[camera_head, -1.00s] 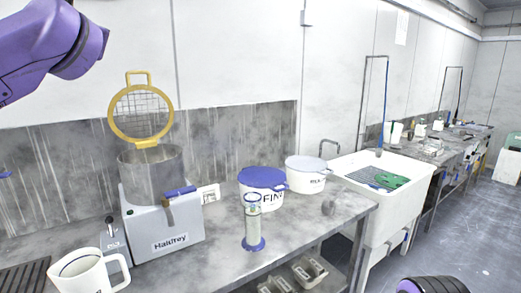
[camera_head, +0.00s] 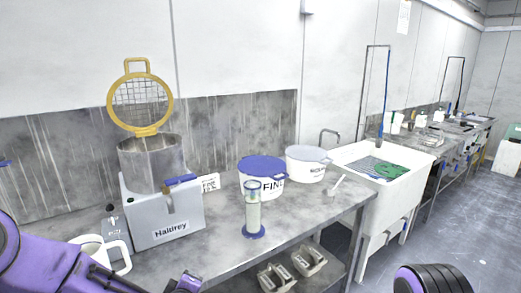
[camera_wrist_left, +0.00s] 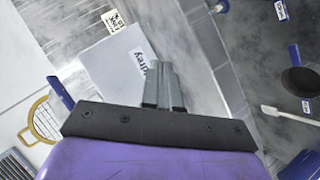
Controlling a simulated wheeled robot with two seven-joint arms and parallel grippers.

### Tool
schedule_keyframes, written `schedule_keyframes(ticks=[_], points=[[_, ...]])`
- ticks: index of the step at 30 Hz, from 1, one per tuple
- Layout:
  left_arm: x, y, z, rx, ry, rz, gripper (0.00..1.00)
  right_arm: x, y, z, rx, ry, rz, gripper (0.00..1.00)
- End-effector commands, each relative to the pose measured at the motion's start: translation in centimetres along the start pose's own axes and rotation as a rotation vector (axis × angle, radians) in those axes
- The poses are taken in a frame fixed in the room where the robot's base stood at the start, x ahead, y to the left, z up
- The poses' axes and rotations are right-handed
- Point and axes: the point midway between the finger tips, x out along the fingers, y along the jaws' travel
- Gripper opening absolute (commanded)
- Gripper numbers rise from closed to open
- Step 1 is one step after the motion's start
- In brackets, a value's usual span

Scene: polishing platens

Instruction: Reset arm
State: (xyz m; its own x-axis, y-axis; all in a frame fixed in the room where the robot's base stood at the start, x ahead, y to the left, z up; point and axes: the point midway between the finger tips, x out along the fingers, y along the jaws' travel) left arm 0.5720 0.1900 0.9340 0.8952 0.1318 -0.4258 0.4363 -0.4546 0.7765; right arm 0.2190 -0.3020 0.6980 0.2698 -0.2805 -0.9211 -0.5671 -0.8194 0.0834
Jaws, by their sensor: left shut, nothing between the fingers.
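My left arm comes in low at the left of the head view, in front of the bench. My left gripper (camera_head: 186,286) is at the bottom edge there, partly cut off. In the left wrist view its two grey fingers (camera_wrist_left: 163,78) are together with nothing between them, over the grey Haldrey machine (camera_wrist_left: 118,62). That machine (camera_head: 168,222) stands on the bench with a metal pot (camera_head: 150,165) and a raised yellow-framed mesh lid (camera_head: 141,104). A black ribbed part of my body shows at bottom right. My right gripper is not in view.
The grey bench (camera_head: 225,240) holds a clear cylinder on a blue base (camera_head: 253,212), a blue-lidded FINE tub (camera_head: 263,180), a white tub (camera_head: 307,165) and a white-handled tool (camera_head: 338,186). A white mug (camera_head: 100,250) is partly hidden by my arm. A white sink (camera_head: 375,200) stands right.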

Motion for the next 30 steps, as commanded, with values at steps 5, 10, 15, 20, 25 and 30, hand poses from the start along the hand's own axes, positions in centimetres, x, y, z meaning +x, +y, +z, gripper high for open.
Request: schedule_keyframes(ticks=[5,10,15,20,25,30], points=[[-3.9,-15.7,4.3,0.281,-0.159,-0.242,0.00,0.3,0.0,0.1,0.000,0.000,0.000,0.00],[-11.2,-29.0,5.2,0.508,-0.317,-0.484,0.00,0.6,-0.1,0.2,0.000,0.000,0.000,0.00],[-17.6,-37.3,4.1,0.658,-0.419,-0.668,0.00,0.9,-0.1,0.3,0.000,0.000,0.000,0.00],[-19.8,-39.7,4.7,0.692,-0.469,-0.717,0.00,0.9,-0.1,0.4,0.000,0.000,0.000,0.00],[-19.7,-39.7,4.8,0.690,-0.468,-0.717,0.00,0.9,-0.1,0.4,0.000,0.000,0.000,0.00],[-19.7,-39.6,4.8,0.689,-0.467,-0.716,0.00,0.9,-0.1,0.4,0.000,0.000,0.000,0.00]])
